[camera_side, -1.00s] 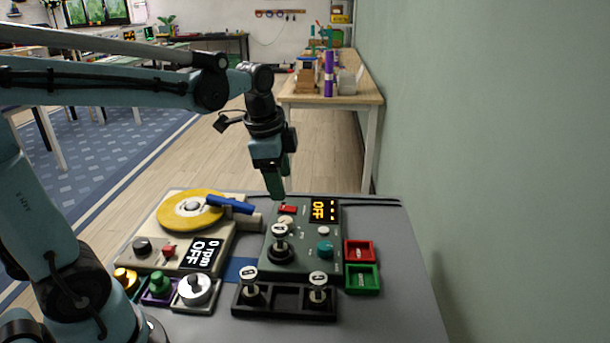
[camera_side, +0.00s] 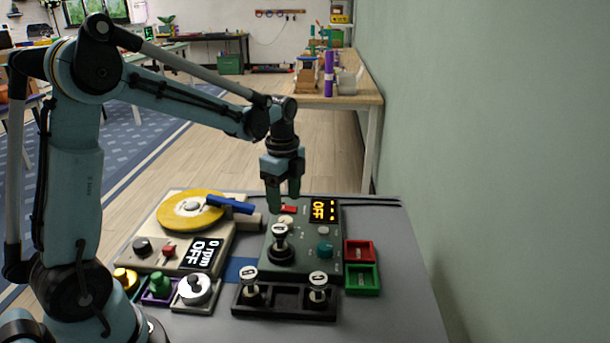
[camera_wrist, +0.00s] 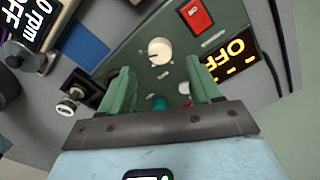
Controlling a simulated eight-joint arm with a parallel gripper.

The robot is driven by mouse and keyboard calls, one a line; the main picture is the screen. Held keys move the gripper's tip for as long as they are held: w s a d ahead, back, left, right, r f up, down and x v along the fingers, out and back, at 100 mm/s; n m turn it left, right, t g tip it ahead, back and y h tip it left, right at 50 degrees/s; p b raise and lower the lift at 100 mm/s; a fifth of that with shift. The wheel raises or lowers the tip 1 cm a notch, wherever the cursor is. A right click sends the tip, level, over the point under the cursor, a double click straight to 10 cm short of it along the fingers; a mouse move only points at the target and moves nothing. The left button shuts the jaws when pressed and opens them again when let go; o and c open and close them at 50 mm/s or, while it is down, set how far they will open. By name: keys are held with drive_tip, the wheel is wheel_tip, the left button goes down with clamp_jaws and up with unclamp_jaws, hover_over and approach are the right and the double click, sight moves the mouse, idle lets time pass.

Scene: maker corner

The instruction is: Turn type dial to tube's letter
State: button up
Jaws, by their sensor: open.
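The tube tester is a green panel box (camera_side: 303,266). Its cream type dial (camera_side: 287,221) is near the back, below a red switch (camera_side: 289,209); in the wrist view the dial (camera_wrist: 159,50) shows a small dark mark. Its letters are too small to read. A tube with a pale round top (camera_side: 280,230) stands upright in the black socket in front of the dial; its letter is not readable. My gripper (camera_side: 281,208) is open and empty, pointing down above the panel's back; in the wrist view its green fingers (camera_wrist: 160,80) frame the area just below the dial.
The tester's display (camera_side: 319,209) reads OFF. A teal knob (camera_side: 325,249) and a white button (camera_side: 323,231) are on its right. A black rack (camera_side: 285,302) with two tubes is in front. Red (camera_side: 360,250) and green (camera_side: 363,279) trays stand right, a yellow-disc machine (camera_side: 190,212) left.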

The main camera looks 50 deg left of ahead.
sight(285, 220)
drive_tip(key=shift+f, duration=2.75)
drive_tip(key=c, duration=1)
drive_tip(key=shift+c, duration=0.2)
